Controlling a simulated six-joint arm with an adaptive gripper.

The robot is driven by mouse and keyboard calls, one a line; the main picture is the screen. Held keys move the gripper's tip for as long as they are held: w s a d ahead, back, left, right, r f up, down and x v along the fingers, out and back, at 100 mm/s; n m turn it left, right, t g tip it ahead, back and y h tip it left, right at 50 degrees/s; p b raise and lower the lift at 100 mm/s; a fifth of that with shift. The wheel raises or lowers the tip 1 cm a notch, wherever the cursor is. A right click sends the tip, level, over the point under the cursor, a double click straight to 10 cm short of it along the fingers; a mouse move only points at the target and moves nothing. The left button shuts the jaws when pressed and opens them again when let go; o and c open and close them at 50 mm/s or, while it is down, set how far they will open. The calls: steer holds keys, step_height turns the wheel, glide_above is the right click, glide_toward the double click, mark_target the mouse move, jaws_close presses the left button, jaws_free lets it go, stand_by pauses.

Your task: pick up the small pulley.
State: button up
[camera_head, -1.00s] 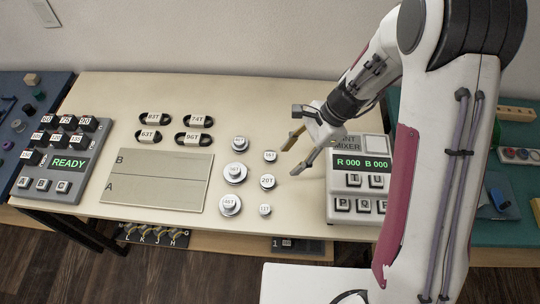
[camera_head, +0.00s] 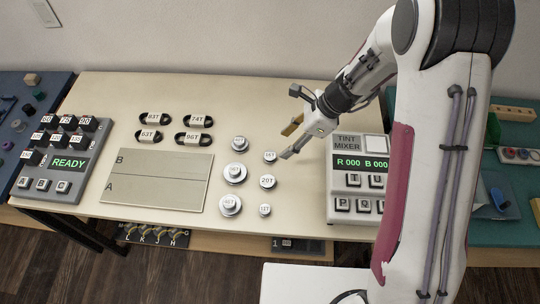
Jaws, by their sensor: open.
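Several silver pulleys with number labels stand on the cream table right of the board. The smallest are one at the front right (camera_head: 265,210) and one at the back right (camera_head: 270,157). Another pulley labelled 20T (camera_head: 267,182) stands between them. Larger ones (camera_head: 235,173) (camera_head: 230,205) and one at the back (camera_head: 239,143) form the left column. My gripper (camera_head: 287,143) is open and empty, its fingers pointing down-left, just right of the back right small pulley in the picture. I cannot tell its height above the table.
The tint mixer (camera_head: 358,180) stands right of the pulleys, close to my arm. A flat board marked A and B (camera_head: 157,180) lies to the left, with several black belts (camera_head: 148,137) behind it. A keypad unit reading READY (camera_head: 62,160) stands at the far left.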

mark_target(271, 155)
steer(key=shift+x, duration=1.15)
steer(key=shift+a+f, duration=0.1)
steer(key=shift+a, duration=0.05)
steer(key=shift+x, duration=2.5)
steer(key=shift+c, duration=0.5)
steer(key=c, duration=1)
